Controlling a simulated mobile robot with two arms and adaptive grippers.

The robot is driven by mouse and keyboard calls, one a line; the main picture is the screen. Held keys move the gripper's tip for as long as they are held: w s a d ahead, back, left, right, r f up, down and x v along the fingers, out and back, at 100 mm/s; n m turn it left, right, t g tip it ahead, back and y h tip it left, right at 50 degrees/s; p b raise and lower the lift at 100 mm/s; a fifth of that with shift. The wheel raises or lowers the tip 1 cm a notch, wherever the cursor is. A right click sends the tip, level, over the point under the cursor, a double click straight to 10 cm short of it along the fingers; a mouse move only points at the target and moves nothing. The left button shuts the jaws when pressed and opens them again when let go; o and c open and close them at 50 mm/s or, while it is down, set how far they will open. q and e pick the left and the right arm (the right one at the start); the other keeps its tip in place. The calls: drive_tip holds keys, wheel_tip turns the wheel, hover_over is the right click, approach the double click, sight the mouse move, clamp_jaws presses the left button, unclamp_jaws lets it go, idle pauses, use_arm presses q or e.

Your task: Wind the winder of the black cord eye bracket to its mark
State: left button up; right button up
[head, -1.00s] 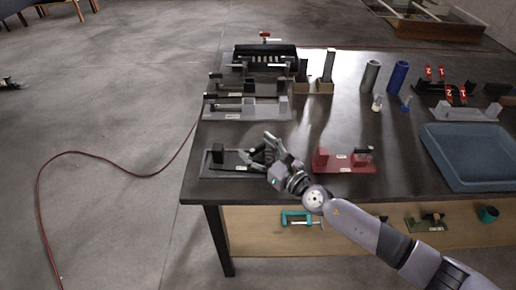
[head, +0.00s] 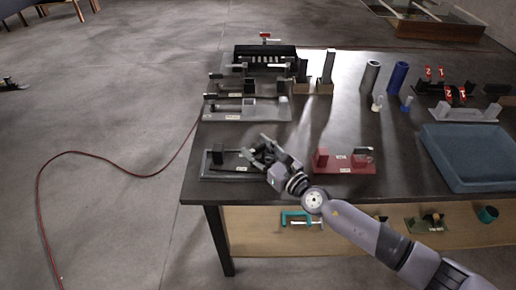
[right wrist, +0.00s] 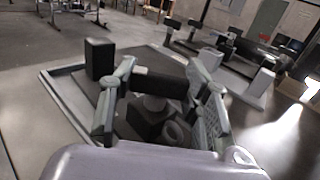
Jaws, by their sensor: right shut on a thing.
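The black cord eye bracket (head: 217,172) lies near the table's front left corner, with a dark upright block at its left end. It also shows in the right wrist view, where the block (right wrist: 99,60) stands to the left of my fingers. My right gripper (head: 259,146) is over the bracket's right end. In the right wrist view my right gripper (right wrist: 160,98) has its fingers on either side of the dark winder part (right wrist: 158,86), and is shut on it. A grey round piece sits just below the winder. The winder's mark cannot be made out. My left gripper is not in view.
A red bracket (head: 345,167) stands just right of my right gripper. Grey and black brackets (head: 245,108) are behind it. A blue tray (head: 470,155) is at the right. The table middle is clear. A lower shelf (head: 370,240) holds a teal clamp (head: 296,217).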

drive_tip(key=shift+s+a+r+m+t+h+p, duration=0.15)
drive_tip(key=shift+m+t+h+p, duration=0.6)
drive_tip(key=shift+p, duration=0.65)
drive_tip(key=shift+w+d+r+m+t+h+p, duration=0.15)
drive_tip(key=shift+m+t+h+p, duration=0.3)
drive_tip(key=shift+h+p, duration=0.75)
drive_tip(key=shift+s+a+m+h+p, duration=0.1)
drive_tip(key=shift+m+h+p, duration=0.25)
drive_tip(key=shift+m+p, duration=0.25)
drive_tip(key=shift+f+m+t+h, duration=0.15)
drive_tip(key=shift+m+t+h, duration=0.25)
drive_tip(key=shift+h, duration=0.4)
drive_tip(key=shift+f+m+t+h, duration=0.1)
drive_tip(key=shift+m+t+h, duration=0.2)
drive_tip(key=shift+m+h, duration=0.6)
drive_tip(key=shift+m+h+b, duration=0.35)
drive_tip(key=shift+m+h, duration=0.75)
drive_tip(key=shift+h, duration=1.4)
drive_tip(key=o, duration=1.2)
